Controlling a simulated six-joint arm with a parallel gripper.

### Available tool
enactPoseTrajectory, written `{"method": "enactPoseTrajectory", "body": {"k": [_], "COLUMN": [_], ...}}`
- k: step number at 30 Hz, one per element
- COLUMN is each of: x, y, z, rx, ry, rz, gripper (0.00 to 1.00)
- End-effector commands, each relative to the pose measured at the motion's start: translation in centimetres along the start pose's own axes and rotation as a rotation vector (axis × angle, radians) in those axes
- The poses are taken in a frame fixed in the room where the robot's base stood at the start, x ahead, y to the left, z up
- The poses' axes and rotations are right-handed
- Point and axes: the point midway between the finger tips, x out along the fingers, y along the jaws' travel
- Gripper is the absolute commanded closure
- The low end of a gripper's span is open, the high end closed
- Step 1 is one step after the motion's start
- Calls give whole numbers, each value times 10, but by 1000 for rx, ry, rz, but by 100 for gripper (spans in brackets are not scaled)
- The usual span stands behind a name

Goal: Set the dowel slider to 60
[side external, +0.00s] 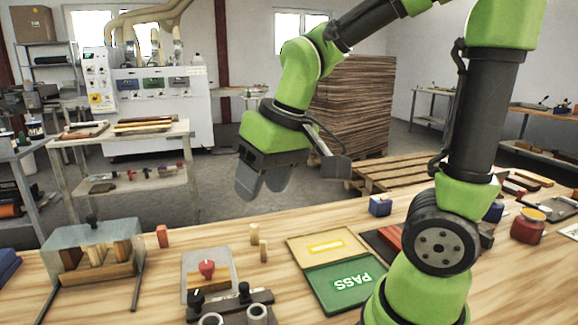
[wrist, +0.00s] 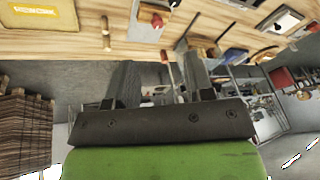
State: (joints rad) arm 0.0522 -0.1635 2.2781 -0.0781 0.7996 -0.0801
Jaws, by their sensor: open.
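My gripper (side external: 263,184) hangs above the far edge of the bench, its two grey fingers apart and nothing between them. In the wrist view my gripper (wrist: 158,76) also shows spread, empty fingers. A small fixture (side external: 223,262) with a red knob (side external: 207,268) stands on the near bench, below and left of my gripper and well apart from it. The red knob also shows in the wrist view (wrist: 157,20). I cannot make out a slider scale or reading.
A metal-covered rack (side external: 65,240) with wooden blocks stands at left, beside a red block (side external: 162,236). A dark bar with black knobs (side external: 244,291) is at the front. A tan panel (side external: 306,243) and green PASS panel (side external: 345,284) lie right. A blue box (side external: 380,205) stands behind.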

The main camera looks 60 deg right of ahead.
Motion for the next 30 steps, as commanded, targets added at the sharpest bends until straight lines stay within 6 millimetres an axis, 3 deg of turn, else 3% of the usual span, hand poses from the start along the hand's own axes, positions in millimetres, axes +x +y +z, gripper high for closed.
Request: {"method": "enactPoseTrajectory", "body": {"k": [6,12,30], "x": [-26,-40,-44], "y": [-5,-7,-8], "z": [18,31,37], "rx": [32,50,59], "ry": [79,124,139], "rz": [-50,-83,-97], "gripper": [52,52,52]}}
